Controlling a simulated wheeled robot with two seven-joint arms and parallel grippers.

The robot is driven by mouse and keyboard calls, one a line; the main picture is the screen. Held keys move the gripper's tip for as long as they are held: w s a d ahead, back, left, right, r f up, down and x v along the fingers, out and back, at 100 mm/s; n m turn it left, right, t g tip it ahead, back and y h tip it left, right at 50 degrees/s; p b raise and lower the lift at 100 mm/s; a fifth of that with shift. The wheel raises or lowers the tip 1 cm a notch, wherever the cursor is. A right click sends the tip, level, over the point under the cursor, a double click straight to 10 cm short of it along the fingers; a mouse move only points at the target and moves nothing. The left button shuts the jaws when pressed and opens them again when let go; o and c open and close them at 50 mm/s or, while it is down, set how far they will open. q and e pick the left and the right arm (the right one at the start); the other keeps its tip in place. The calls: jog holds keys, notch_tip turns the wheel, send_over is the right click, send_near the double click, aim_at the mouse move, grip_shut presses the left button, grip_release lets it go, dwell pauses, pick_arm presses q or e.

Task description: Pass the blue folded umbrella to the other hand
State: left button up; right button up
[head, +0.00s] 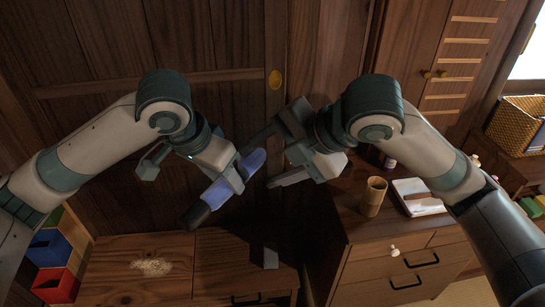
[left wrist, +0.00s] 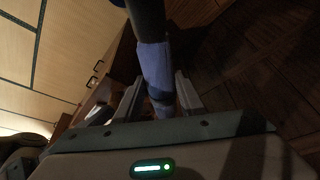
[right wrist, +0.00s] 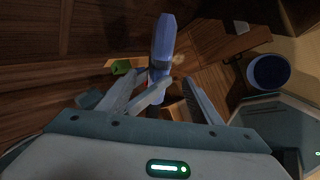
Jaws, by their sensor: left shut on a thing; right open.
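The blue folded umbrella (head: 218,194) is held in the air at a slant. Its dark handle end (head: 195,215) points down and left in the head view, its blue end up and right. My left gripper (head: 232,178) is shut on its blue body; the left wrist view shows the umbrella (left wrist: 154,65) between the fingers. My right gripper (head: 262,163) is open, just right of the blue end, with a fingertip above and below it. In the right wrist view the umbrella (right wrist: 164,45) shows beyond and between the open fingers; I cannot tell whether they touch.
A wooden cabinet (head: 365,255) at the right bears a wooden cup (head: 373,196) and a white tray (head: 417,197). A low wooden chest (head: 130,262) stands below, with red and blue bins (head: 55,285) at its left. Dark wooden doors stand behind the grippers. A wicker basket (head: 517,124) is far right.

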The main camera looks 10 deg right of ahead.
aim_at(242, 173)
jog(key=x, duration=0.9)
jog(key=shift+w+a+f, duration=0.1)
jog(key=shift+a+f, duration=0.05)
jog(key=shift+c, duration=0.7)
jog(key=c, duration=1)
pick_arm(q)
jog(key=o, duration=1.3)
pick_arm(e)
jog(key=shift+c, duration=0.9)
pick_arm(q)
jog(key=shift+d, duration=0.1)
jog(key=shift+s+d, duration=0.1)
jog(key=shift+s, duration=0.05)
jog(key=shift+r, duration=0.15)
jog(key=v, duration=1.1)
jog(key=shift+a+r, duration=0.35)
jog(key=shift+a, duration=0.1)
